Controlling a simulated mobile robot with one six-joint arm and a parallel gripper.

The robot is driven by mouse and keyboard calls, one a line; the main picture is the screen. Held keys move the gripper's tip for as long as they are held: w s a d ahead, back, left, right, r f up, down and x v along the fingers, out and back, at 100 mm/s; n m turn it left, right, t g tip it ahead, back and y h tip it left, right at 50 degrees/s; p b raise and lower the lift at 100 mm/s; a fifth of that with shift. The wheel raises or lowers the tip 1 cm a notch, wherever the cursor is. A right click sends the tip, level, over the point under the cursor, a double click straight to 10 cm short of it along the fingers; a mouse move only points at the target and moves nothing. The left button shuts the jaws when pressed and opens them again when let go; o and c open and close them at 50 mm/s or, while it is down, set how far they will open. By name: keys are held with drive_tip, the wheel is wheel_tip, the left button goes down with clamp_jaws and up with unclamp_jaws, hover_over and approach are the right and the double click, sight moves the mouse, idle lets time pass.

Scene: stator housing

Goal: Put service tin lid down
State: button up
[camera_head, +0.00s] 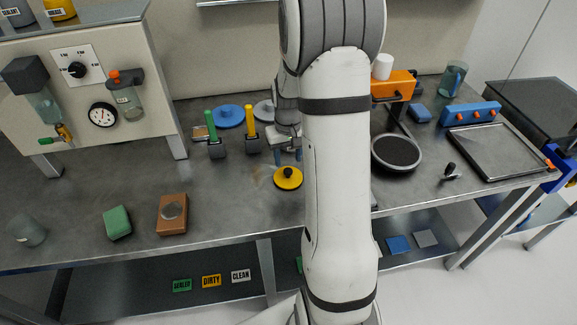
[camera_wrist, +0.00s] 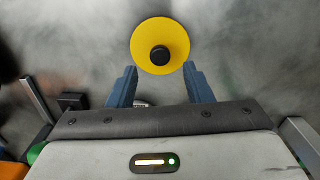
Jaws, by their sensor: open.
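The service tin lid is a round yellow disc with a black knob. It lies on the grey workbench in the head view (camera_head: 288,178), with its knob facing up. In the wrist view the lid (camera_wrist: 143,38) is just beyond my fingertips, near the top edge. My gripper (camera_wrist: 160,72) is open, with its two blue-grey fingers apart and nothing between them. In the head view my gripper (camera_head: 287,156) is just behind the lid, partly covered by my arm. I cannot tell its exact height above the bench.
Posts with green (camera_head: 211,125) and yellow (camera_head: 250,120) handles stand left of my gripper. A blue disc (camera_head: 229,116) lies behind them. A brown block (camera_head: 172,213) and green sponge (camera_head: 117,222) lie at front left. A round dark pan (camera_head: 413,153) stands right of my arm.

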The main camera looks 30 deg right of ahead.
sight(288, 170)
wheel_tip(288, 170, up, 7)
drive_tip(key=s+a+r+n+t, duration=0.1)
drive_tip(key=s+a+r+t, duration=0.1)
drive_tip(key=s+a+r, duration=0.55)
drive_tip(key=s+a, duration=0.3)
drive_tip(key=s, duration=0.3)
drive_tip(key=s+a+r+t, duration=0.1)
drive_tip(key=s+a, duration=0.2)
drive_tip(key=s, duration=0.3)
drive_tip(key=shift+a+r+n, duration=0.25)
drive_tip(key=shift+n, duration=0.15)
